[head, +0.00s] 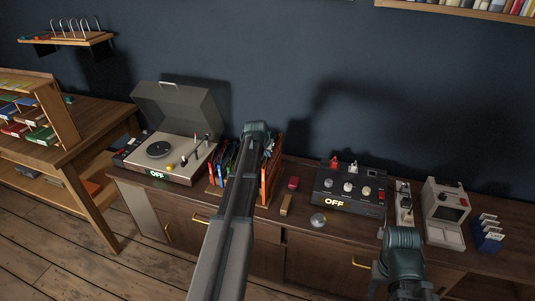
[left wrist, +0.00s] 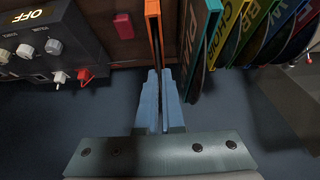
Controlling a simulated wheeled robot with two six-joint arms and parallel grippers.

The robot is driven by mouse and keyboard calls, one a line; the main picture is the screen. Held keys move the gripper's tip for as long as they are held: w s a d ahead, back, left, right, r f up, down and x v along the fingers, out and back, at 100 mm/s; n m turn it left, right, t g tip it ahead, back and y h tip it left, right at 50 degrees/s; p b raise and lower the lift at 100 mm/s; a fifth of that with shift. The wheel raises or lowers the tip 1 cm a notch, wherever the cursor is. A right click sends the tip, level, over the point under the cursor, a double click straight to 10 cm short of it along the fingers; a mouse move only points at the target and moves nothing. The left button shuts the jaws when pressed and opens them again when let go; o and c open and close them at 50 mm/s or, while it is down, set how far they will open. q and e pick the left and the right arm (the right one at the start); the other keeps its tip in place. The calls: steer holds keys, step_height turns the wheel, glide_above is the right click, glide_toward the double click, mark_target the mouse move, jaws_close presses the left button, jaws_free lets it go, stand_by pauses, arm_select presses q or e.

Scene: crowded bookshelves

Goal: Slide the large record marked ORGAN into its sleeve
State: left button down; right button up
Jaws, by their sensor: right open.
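In the left wrist view my left gripper (left wrist: 160,100) has its fingers close together on the thin dark edge of what looks like a record (left wrist: 157,48). That edge lines up with the mouth of an orange sleeve (left wrist: 152,12). No ORGAN lettering can be read, and how deep the record sits is unclear. In the head view my left wrist (head: 257,130) is over the record rack and its fingers are hidden; the orange sleeve (head: 270,172) shows at the rack's right end. My right gripper (head: 408,268) is open at the lower right, its fingers barely visible.
Other sleeves, one marked CHOIR (left wrist: 228,25), stand beside the orange one. A turntable (head: 165,150) is left of the rack on the cabinet. A control box reading OFF (head: 350,190), a small device (head: 446,213) and a blue card holder (head: 487,238) are to the right.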

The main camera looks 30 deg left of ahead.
arm_select(q)
steer(key=c, duration=1)
jaws_free()
steer(key=shift+o, duration=0.2)
steer(key=shift+r, duration=0.1)
steer(key=p+v, duration=1.1)
steer(key=v, duration=0.2)
steer(key=shift+s+r+p, duration=0.25)
steer(key=shift+p, duration=0.05)
